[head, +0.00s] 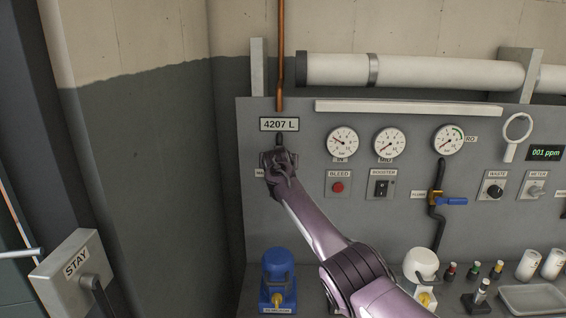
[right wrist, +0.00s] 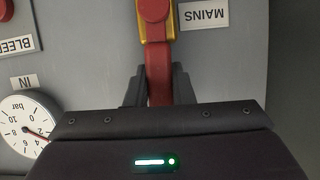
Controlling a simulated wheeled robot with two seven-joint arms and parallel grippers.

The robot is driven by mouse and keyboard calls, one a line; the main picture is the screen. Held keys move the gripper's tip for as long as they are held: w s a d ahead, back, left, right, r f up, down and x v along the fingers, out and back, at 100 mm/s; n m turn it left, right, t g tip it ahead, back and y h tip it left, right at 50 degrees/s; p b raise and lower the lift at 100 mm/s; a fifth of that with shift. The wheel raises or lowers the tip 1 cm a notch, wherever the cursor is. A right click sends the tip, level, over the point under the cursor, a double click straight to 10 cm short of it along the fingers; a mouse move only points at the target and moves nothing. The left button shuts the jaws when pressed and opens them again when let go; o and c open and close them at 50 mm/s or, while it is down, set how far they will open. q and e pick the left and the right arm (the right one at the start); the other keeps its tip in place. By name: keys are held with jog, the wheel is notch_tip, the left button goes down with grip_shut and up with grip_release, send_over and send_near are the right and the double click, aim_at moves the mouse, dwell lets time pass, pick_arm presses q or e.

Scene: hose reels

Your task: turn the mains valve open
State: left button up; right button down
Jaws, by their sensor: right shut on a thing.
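The mains valve (right wrist: 154,10) shows at the top of the right wrist view, a yellow body with a red hub, next to an upside-down MAINS label (right wrist: 203,15). Its red lever (right wrist: 158,55) runs from the hub down between my fingers. My right gripper (right wrist: 158,92) is shut on this lever. In the head view my right gripper (head: 278,162) is against the left part of the grey panel, just under the 4207 L plate (head: 279,124), and hides the valve. My left gripper is not in view.
The grey panel (head: 300,225) carries several gauges, a red BLEED button (head: 338,187), switches and a blue-handled valve (head: 452,201). A blue canister (head: 278,268) stands below my right arm. A copper pipe (head: 281,50) runs down the wall.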

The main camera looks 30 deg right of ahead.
jog(key=shift+a+f, duration=0.15)
dwell(0.4)
jog(key=c, duration=1.2)
grip_release()
jog(key=shift+w, duration=0.1)
jog(key=shift+c, duration=0.2)
jog(key=b+v, duration=0.3)
jog(key=v, duration=0.4)
jog(key=shift+s+a, duration=0.25)
jog(key=shift+s, duration=0.05)
